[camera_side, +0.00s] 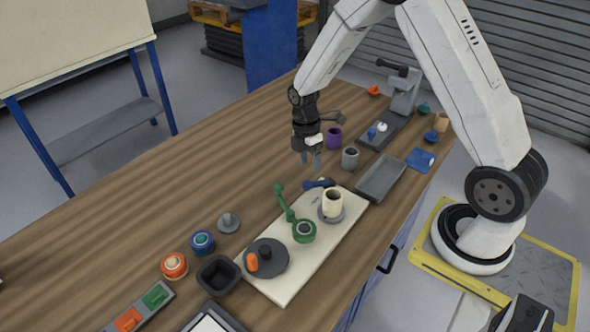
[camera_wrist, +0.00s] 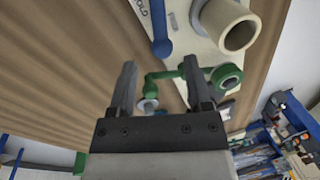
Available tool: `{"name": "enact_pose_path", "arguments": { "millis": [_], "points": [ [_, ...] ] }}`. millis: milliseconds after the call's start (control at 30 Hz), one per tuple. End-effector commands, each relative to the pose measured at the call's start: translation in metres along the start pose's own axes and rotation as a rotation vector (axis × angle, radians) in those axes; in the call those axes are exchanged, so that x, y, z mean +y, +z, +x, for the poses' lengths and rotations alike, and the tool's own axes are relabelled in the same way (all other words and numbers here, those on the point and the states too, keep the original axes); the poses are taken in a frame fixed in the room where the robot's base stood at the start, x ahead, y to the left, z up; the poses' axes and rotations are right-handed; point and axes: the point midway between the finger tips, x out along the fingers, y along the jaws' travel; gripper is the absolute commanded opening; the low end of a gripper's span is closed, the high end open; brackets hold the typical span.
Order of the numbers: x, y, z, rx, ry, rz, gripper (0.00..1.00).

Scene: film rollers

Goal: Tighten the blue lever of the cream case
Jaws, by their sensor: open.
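The cream case (camera_side: 332,202) is an open-topped cylinder upright on a grey round base on the pale board (camera_side: 275,289). In the wrist view the cream case (camera_wrist: 236,29) is at the upper right. Its blue lever (camera_side: 319,183) reaches left from the case toward the board's far edge; in the wrist view the blue lever (camera_wrist: 161,32) ends in a round knob. My gripper (camera_side: 312,167) points down, open and empty, apparently above the blue lever and apart from it. In the wrist view its fingers (camera_wrist: 158,65) stand spread, with the knob just beyond their tips.
A green case (camera_side: 304,232) with a raised green lever (camera_side: 284,203) stands close by on the same board. A dark disc with an orange piece (camera_side: 252,262) is at its near end. Purple (camera_side: 333,137) and grey (camera_side: 350,157) cups stand behind.

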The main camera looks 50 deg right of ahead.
Motion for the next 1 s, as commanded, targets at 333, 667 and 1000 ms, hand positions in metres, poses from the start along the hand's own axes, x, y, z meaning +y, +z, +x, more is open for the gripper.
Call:
{"name": "enact_pose_path", "arguments": {
  "millis": [333, 667, 1000],
  "points": [
    [-0.001, 0.000, 0.024, -0.001, -0.004, 0.002, 0.64],
    [-0.001, 0.000, 0.061, -0.001, -0.002, 0.002, 0.64],
    [-0.001, 0.000, 0.077, -0.001, 0.000, 0.002, 0.64]
  ]
}}
